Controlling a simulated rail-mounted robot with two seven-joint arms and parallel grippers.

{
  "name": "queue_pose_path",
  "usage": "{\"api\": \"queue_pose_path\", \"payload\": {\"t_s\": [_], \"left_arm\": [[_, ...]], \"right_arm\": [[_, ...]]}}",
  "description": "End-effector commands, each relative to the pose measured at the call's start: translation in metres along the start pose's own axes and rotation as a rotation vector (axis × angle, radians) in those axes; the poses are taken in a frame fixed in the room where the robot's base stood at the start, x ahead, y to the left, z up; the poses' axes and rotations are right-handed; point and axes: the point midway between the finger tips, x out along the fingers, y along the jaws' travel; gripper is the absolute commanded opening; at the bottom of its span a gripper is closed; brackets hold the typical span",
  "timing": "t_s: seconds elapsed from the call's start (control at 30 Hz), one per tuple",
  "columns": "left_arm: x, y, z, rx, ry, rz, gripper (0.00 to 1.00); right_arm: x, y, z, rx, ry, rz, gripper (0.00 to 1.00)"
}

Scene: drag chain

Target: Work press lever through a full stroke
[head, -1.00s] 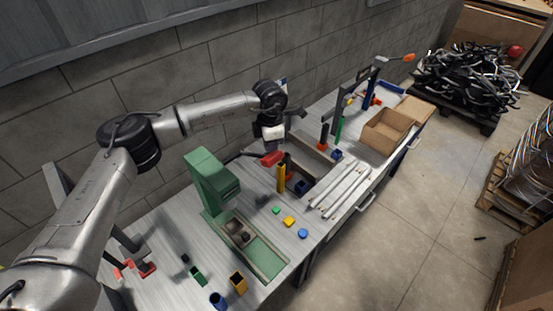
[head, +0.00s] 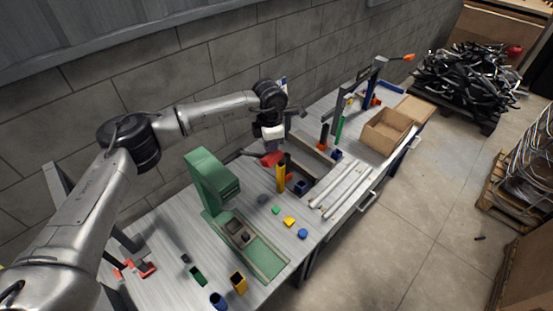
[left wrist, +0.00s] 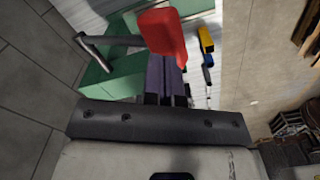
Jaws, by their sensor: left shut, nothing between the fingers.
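The green press (head: 212,180) stands on the bench, its grey lever reaching toward the back right. The lever's red handle (head: 271,159) is just below my left gripper (head: 272,147), which points down. In the left wrist view, the red handle (left wrist: 161,32) stands beyond the dark fingertips (left wrist: 166,76) and covers part of their tips. The grey lever rod (left wrist: 110,40) is at the left of it. The left fingers are shut and empty. I cannot tell whether they touch the handle. My right gripper is not in view.
Small coloured pieces (head: 289,221) and white rods (head: 340,187) lie on the bench. A cardboard box (head: 388,130) sits at the far right end. The block wall (head: 150,75) runs close behind the arm.

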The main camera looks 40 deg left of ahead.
Motion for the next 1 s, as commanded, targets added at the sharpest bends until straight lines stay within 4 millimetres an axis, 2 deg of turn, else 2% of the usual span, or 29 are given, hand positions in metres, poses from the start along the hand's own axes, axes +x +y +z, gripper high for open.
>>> {"api": "queue_pose_path", "payload": {"t_s": [0.63, 1.0], "left_arm": [[0.028, 0.0, 0.0, 0.0, 0.0, -0.001, 0.0], [0.035, -0.002, 0.001, 0.001, 0.0, 0.0, 0.0]], "right_arm": [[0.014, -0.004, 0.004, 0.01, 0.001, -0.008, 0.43], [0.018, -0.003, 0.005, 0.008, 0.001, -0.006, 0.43]]}}
